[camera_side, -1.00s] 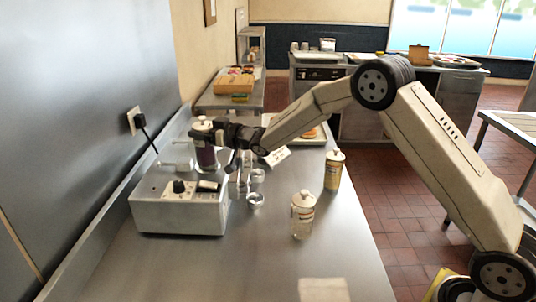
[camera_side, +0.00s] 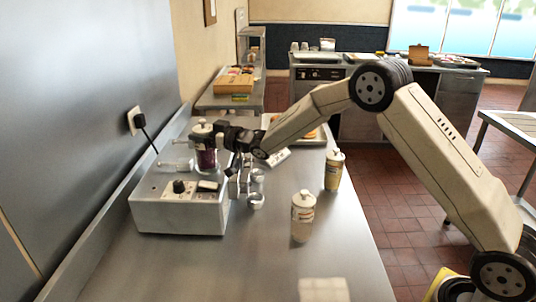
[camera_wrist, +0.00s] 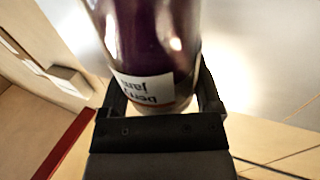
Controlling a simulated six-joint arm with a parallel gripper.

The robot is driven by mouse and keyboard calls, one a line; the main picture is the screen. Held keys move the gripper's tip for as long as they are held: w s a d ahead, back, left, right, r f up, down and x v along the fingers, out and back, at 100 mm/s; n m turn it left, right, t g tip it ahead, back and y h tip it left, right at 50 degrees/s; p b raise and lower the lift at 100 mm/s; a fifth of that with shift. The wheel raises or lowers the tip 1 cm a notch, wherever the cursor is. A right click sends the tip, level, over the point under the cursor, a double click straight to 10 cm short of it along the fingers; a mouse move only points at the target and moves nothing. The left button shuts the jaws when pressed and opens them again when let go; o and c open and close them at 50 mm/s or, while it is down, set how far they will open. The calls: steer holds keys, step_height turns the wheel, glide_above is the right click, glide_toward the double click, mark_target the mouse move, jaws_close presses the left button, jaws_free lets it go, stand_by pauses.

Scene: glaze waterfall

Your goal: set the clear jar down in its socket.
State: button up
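In the wrist view this jar (camera_wrist: 150,45) carries a label reading "berry jam". My gripper (camera_side: 219,139) has a finger on each side of it and is shut on it. A clear jar with pale contents and a white lid (camera_side: 302,219) stands upright on the counter, apart from my gripper. Small metal ring holders (camera_side: 256,200) are beside the box; they look empty.
The grey control box (camera_side: 180,216) has knobs and a clear horizontal piece (camera_side: 178,164) above it. A yellowish jar (camera_side: 333,172) stands at the counter's right edge. A small white card (camera_side: 278,160) is behind the rings. The front counter is mostly clear.

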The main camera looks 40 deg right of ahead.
steer(key=shift+o, duration=0.8)
steer(key=shift+r, duration=0.1)
steer(key=v, duration=0.7)
steer(key=shift+s+d, duration=0.15)
steer(key=shift+s, duration=0.2)
steer(key=shift+d, duration=0.1)
